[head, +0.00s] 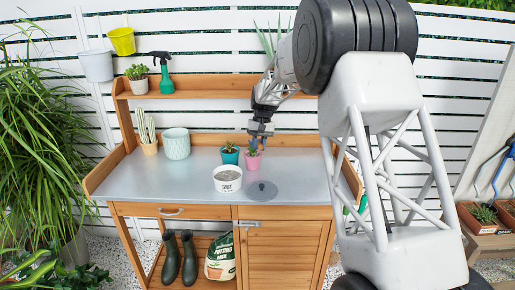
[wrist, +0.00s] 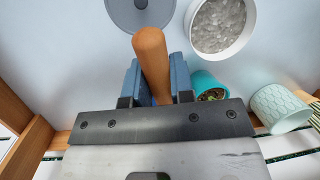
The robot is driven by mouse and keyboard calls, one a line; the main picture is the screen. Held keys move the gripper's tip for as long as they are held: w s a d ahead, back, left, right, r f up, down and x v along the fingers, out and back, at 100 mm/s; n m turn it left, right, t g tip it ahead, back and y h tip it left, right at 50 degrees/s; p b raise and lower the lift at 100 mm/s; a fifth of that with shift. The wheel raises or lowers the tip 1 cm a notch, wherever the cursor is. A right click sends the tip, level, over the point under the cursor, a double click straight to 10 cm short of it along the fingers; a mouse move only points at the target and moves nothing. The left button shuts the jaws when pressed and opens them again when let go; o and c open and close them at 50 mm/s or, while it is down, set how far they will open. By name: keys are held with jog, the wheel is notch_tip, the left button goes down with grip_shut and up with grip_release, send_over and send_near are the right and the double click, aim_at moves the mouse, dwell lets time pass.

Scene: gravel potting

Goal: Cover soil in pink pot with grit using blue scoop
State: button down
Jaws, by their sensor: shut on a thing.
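The pink pot (head: 252,162) stands on the metal bench top with a green plant in it; its soil surface cannot be made out. My gripper (head: 259,131) is just above it in the head view. In the wrist view my gripper (wrist: 155,82) is shut on the wooden handle of the blue scoop (wrist: 151,55). The scoop's bowl is mostly hidden there, and its contents cannot be seen. The white grit tub (head: 228,185) is open in front of the pots, and grey grit shows inside it in the wrist view (wrist: 220,27).
A teal pot (head: 230,157) with a plant stands close left of the pink pot. A round grey lid (head: 262,192) lies right of the tub. A patterned pale pot (head: 176,145) and a cactus pot (head: 149,148) stand at the back left. The bench's front left is clear.

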jog(key=shift+s+a, duration=0.1)
dwell(0.3)
jog(key=s+a+f+n, duration=0.1)
jog(key=s+a+f, duration=0.1)
jog(key=s+a, duration=0.7)
jog(key=shift+s+n, duration=0.3)
jog(key=shift+s, duration=0.65)
jog(key=shift+f, duration=2.05)
jog(key=shift+w+r+g+h, duration=0.25)
jog(key=shift+g+h, duration=0.05)
jog(key=shift+g, duration=0.1)
jog(key=shift+r, duration=0.1)
jog(key=shift+w+a+r+g, duration=0.15)
jog(key=shift+w+r+g, duration=0.15)
jog(key=shift+r+g, duration=0.15)
jog(key=shift+w+r+g+h, duration=0.15)
jog(key=shift+r+g+h, duration=0.1)
jog(key=shift+g+h, duration=0.1)
